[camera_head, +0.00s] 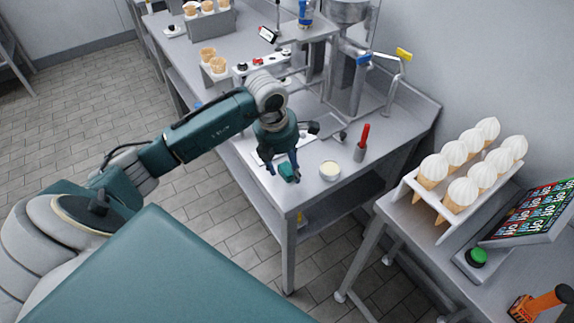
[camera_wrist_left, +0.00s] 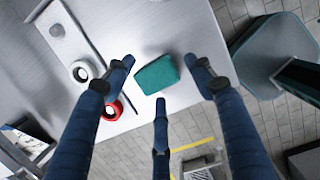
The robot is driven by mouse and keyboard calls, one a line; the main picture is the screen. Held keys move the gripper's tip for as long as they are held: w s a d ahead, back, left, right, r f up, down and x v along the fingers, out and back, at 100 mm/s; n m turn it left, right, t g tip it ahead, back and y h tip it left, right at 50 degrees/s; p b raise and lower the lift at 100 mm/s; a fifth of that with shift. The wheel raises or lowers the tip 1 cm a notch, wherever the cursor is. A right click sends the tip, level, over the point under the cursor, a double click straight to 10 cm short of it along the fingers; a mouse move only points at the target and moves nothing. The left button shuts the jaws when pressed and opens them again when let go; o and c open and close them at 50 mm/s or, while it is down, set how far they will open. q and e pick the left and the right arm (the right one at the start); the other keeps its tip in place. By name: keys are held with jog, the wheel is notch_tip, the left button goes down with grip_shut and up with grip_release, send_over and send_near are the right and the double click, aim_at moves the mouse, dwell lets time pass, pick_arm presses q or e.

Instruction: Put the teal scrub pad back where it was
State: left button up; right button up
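The teal scrub pad (camera_head: 287,171) lies at the near corner of the steel table, below my left gripper (camera_head: 283,168). In the left wrist view the pad (camera_wrist_left: 157,74) is a small teal block between the spread fingers of my left gripper (camera_wrist_left: 160,72). Gaps show between the pad and the fingers on both sides, so the gripper looks open around or just above it. Whether the pad rests fully on the table is hard to tell. My right gripper is not in view.
A small round pale-topped container (camera_head: 330,171) and a grey holder with a red handle (camera_head: 361,147) stand right of the pad. The table edge (camera_head: 287,212) is close by. A rack of white-topped cones (camera_head: 440,205) stands on another table at right.

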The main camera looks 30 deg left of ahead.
pick_arm(q)
jog(key=shift+r, duration=0.15)
notch_tip(320, 180, up, 12)
jog(key=s+b, duration=0.2)
jog(key=shift+s+a+b, duration=0.15)
jog(key=shift+a+b, duration=0.25)
dwell(0.4)
